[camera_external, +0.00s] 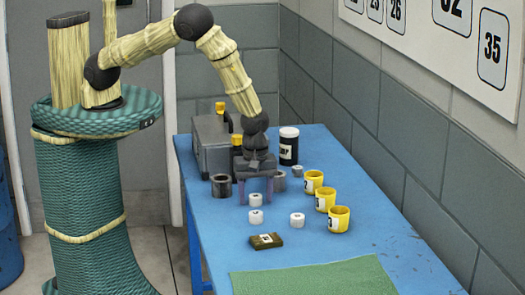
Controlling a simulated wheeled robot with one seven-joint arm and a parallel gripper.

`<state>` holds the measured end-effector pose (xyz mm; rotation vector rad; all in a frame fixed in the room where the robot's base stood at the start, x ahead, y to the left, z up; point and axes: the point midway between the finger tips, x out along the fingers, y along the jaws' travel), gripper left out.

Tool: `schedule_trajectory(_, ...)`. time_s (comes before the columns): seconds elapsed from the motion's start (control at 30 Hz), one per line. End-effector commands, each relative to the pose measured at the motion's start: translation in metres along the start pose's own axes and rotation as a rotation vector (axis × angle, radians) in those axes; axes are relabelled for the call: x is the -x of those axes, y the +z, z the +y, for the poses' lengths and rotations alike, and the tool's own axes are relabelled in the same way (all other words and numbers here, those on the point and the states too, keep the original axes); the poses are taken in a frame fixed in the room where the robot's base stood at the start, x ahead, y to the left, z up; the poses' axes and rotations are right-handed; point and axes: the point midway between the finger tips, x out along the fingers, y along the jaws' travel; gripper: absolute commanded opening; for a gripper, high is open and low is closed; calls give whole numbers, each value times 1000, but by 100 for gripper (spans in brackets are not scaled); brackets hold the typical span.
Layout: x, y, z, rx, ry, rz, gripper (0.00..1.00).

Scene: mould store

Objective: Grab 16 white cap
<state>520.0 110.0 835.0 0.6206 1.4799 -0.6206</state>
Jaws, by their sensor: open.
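Several small white caps with dark labels stand on the blue table. One cap (256,201) is at my gripper's fingertips, a second cap (256,217) is just in front of it, a third cap (297,219) is to the right, and a fourth cap (297,171) is farther back. The labels are too small to read, so I cannot tell which cap is 16. My gripper (256,197) points down with its fingers apart, over or just behind the first cap. I cannot tell whether the fingers straddle it or touch it.
Three yellow cups (325,199) line the right side. Grey cups (221,187) flank my gripper. A black jar (288,147) and a grey machine (212,147) stand behind. A brown block (266,241) and green mat (315,279) lie in front. The table (385,235) is clear at front right.

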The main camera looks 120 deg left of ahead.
Motion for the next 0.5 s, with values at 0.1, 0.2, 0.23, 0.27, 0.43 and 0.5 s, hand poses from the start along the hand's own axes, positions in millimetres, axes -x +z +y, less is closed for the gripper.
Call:
schedule_trajectory(0.1,0,0,0,0,0,0,57)
schedule_trajectory(0.2,0,0,0,0,0,0,57)
schedule_trajectory(0.23,0,0,0,0,0,0,57)
schedule_trajectory(0.27,0,0,0,0,0,0,57)
schedule_trajectory(0.43,0,0,0,0,0,0,26)
schedule_trajectory(0.5,0,0,0,0,0,0,12)
